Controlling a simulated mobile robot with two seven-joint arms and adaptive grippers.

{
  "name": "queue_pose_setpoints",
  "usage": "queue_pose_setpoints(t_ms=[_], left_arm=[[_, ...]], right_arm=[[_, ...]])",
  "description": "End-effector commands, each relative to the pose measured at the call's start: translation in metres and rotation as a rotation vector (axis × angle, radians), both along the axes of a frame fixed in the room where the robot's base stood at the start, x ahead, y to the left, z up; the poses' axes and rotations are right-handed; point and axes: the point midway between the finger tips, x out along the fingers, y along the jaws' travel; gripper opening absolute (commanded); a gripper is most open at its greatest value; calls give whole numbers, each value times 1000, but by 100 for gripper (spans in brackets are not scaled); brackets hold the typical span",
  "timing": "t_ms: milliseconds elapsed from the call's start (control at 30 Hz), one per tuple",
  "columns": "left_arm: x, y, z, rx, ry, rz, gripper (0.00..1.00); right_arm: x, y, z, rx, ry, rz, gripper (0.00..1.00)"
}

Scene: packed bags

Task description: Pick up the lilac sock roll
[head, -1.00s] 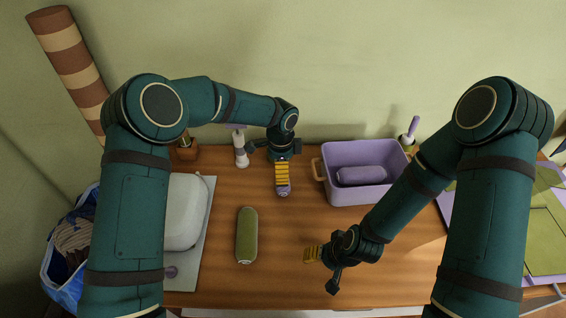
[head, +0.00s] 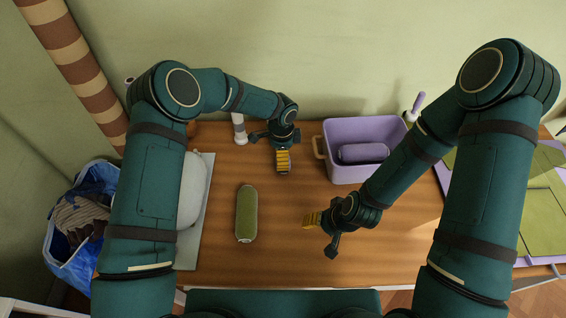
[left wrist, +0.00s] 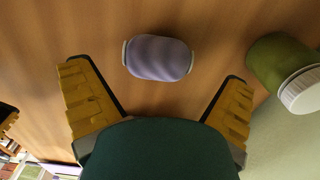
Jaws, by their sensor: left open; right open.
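The lilac sock roll (left wrist: 158,57) lies on the wooden table in the left wrist view. It is a short, rounded lilac bundle with pale ends. It sits just beyond and between the spread yellow fingers of my left gripper (left wrist: 155,98), apart from both. In the head view my left gripper (head: 283,162) is open, pointing down over the back middle of the table. It seems to hide the roll there. My right gripper (head: 320,228) is open and empty over the table, to the front right of the left one.
A lilac bin (head: 335,172) holding a lilac bundle (head: 362,152) stands back right. An olive roll (head: 246,213) lies front left of my left gripper. A bottle (head: 239,129) stands behind. A blue bag (head: 60,245) is at far left. Front middle table is clear.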

Motion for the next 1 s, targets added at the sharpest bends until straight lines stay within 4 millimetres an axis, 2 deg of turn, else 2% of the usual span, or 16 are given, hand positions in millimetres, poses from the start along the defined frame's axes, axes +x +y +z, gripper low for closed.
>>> queue_pose_setpoints(t_ms=[200, 300, 567, 600, 667, 700, 733, 1000], left_arm=[[-3, -4, -33, 0, 3, 1, 100], [-3, -4, -42, 0, 1, 0, 100], [-2, -4, -45, -1, 0, 0, 100], [-2, -4, -45, -1, 0, 0, 96], [-2, -4, -45, -1, 0, 0, 75], [-2, -4, -45, -1, 0, 0, 61], [-2, -4, -45, -1, 0, 0, 53], [-3, -4, -45, 0, 0, 0, 47]], right_arm=[[0, 0, 2, 0, 0, 0, 62], [0, 0, 2, 1, 0, 0, 62], [0, 0, 2, 1, 0, 0, 62], [0, 0, 2, 1, 0, 0, 62], [0, 0, 2, 1, 0, 0, 62], [0, 0, 2, 1, 0, 0, 62], [0, 0, 2, 1, 0, 0, 62], [0, 0, 2, 0, 0, 0, 62]])
